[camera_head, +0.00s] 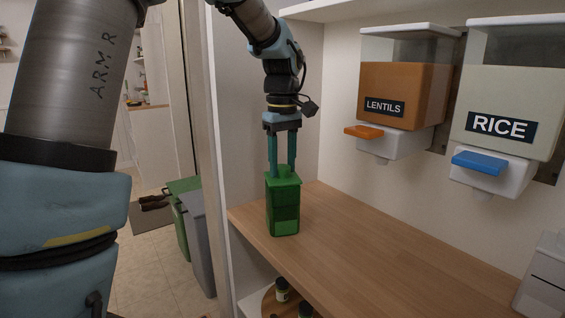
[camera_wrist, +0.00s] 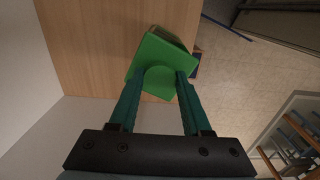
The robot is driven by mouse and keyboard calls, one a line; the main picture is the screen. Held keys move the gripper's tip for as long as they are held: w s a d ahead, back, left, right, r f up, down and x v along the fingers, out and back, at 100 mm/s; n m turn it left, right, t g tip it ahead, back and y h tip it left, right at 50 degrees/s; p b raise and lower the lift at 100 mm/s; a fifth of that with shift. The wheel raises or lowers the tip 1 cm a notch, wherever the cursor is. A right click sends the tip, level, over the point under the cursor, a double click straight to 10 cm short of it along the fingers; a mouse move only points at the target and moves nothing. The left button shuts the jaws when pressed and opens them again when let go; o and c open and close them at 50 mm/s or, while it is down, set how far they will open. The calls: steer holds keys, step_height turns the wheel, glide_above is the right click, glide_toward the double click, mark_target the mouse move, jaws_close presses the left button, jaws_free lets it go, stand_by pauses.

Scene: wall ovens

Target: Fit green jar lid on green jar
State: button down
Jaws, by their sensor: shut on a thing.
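The green jar (camera_head: 285,212) stands upright on the wooden shelf near its left front corner. The green lid (camera_head: 284,179) is at the top of the jar; from here I cannot tell whether it is fully seated. My gripper (camera_head: 283,172) points straight down over the jar and is shut on the lid's raised middle. In the wrist view the square green lid (camera_wrist: 152,54) sits between the fingertips of my gripper (camera_wrist: 160,78), and its round knob is held there. The lid hides most of the jar in that view.
A lentils dispenser (camera_head: 402,95) and a rice dispenser (camera_head: 505,115) hang on the wall at right. The wooden shelf (camera_head: 390,250) is clear to the right of the jar. Small jars (camera_head: 282,290) stand below. Bins (camera_head: 197,230) stand on the floor at left.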

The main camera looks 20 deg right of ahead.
mark_target(282, 167)
steer(key=shift+f, duration=0.15)
steer(key=shift+c, duration=1.4)
jaws_free()
step_height(282, 167, up, 11)
steer(key=b, duration=0.1)
steer(key=w+a+f+m, duration=0.1)
steer(key=a+f+m, duration=0.1)
steer(key=a+f, duration=1.25)
steer(key=s+a+f+m, duration=0.1)
steer(key=s+a+f, duration=0.3)
steer(key=a, duration=0.3)
steer(key=s+a+f+m+t, duration=0.1)
steer(key=s+a+f, duration=0.3)
steer(key=a, duration=0.3)
steer(key=shift+s+a+t, duration=0.15)
steer(key=shift+s+t, duration=0.15)
